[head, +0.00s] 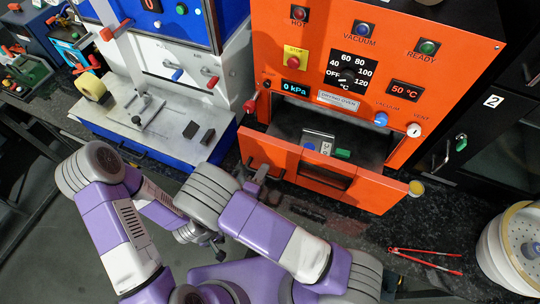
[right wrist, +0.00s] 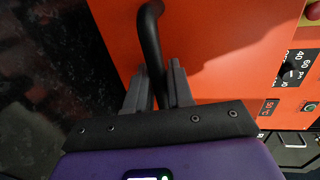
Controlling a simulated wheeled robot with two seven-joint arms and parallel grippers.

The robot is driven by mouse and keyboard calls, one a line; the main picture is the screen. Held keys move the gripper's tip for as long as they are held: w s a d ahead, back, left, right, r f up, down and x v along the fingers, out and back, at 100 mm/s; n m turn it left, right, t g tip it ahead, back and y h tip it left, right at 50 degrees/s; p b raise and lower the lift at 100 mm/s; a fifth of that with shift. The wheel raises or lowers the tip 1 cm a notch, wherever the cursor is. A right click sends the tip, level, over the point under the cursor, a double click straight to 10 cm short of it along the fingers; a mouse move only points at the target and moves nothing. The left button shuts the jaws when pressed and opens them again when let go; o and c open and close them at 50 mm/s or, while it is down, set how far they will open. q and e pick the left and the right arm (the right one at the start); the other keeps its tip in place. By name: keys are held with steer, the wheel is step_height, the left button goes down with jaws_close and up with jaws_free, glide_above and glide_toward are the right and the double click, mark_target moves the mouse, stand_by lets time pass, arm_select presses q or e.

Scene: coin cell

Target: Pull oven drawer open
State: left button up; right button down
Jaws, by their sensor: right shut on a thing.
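The orange drying oven (head: 300,95) stands at the back, with a control panel above its drawer. The orange drawer front (head: 372,190) is apart from the oven body, so the drawer stands partly open. Its dark interior shows, with a small metal piece and blue and green parts (head: 342,154) inside. My right gripper (head: 259,181) is at the left part of the drawer front. In the right wrist view its fingers (right wrist: 157,88) are on either side of the black bar handle (right wrist: 150,35), shut on it. My left arm is folded at lower left; its finger state is unclear.
A blue-and-white machine (head: 150,110) with a yellow roll stands left of the oven. Red tweezers (head: 425,260) lie on the dark counter at right, near a white round container (head: 512,250). A black cabinet (head: 490,130) stands right of the oven.

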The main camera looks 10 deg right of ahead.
steer(key=shift+f+v, duration=0.2)
steer(key=shift+v, duration=0.85)
steer(key=shift+f+v, duration=0.2)
steer(key=shift+v, duration=0.8)
steer(key=c, duration=1.1)
jaws_free()
steer(key=shift+c, duration=0.2)
